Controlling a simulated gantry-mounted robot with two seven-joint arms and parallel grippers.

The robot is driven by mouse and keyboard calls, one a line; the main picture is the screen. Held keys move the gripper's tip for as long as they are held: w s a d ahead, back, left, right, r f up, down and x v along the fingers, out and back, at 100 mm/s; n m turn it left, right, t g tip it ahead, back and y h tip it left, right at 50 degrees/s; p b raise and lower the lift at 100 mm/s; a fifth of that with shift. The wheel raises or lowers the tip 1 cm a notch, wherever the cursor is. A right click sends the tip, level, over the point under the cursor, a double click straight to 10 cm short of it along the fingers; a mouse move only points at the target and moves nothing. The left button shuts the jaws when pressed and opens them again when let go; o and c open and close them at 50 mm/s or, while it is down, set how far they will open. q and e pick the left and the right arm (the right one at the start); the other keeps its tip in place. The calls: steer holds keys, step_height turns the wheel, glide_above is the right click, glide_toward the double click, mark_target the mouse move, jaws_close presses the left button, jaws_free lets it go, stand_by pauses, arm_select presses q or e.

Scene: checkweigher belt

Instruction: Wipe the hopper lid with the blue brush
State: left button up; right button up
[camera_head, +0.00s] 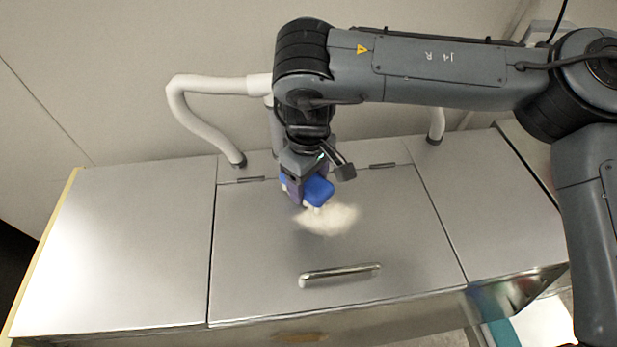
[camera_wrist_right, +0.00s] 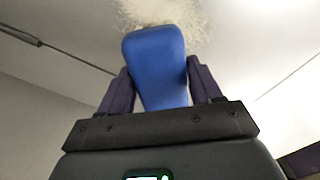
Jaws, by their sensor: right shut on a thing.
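The hopper lid (camera_head: 250,270) is a flat metal panel with a bar handle near its front edge and hinges at the back. A pale, powdery patch (camera_head: 328,219) lies on the lid's upper middle; it also shows in the right wrist view (camera_wrist_right: 195,18). My right gripper (camera_head: 306,193) is over the lid, just behind the patch. It is shut on the blue brush (camera_head: 319,190), whose blue body sits between the two dark fingers in the right wrist view (camera_wrist_right: 157,65). The brush's bristles are mostly hidden, so contact with the lid is unclear. My left gripper is not in view.
The lid's bar handle (camera_head: 340,274) stands up in front of the patch. A white bent pipe (camera_head: 190,115) rises behind the lid at the left. Bare metal surface (camera_head: 120,245) lies left of the lid. A blue-green item (camera_head: 497,318) is at the lower right.

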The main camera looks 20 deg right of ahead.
mark_target(311, 194)
steer(key=shift+f, duration=0.4)
steer(key=shift+s, duration=0.1)
steer(key=shift+s+a+r, duration=0.1)
steer(key=shift+s+a, duration=0.15)
steer(key=shift+s, duration=0.55)
steer(key=shift+s+a+r, duration=0.1)
steer(key=shift+s+a, duration=0.1)
steer(key=shift+s, duration=0.55)
steer(key=shift+s+a+f, duration=0.1)
steer(key=shift+s+a, duration=0.2)
steer(key=shift+s, duration=0.9)
steer(key=shift+s+a+f, duration=0.1)
steer(key=shift+s+a, duration=0.2)
steer(key=shift+s, duration=0.85)
steer(key=shift+s+a, duration=0.3)
steer(key=shift+s, duration=0.9)
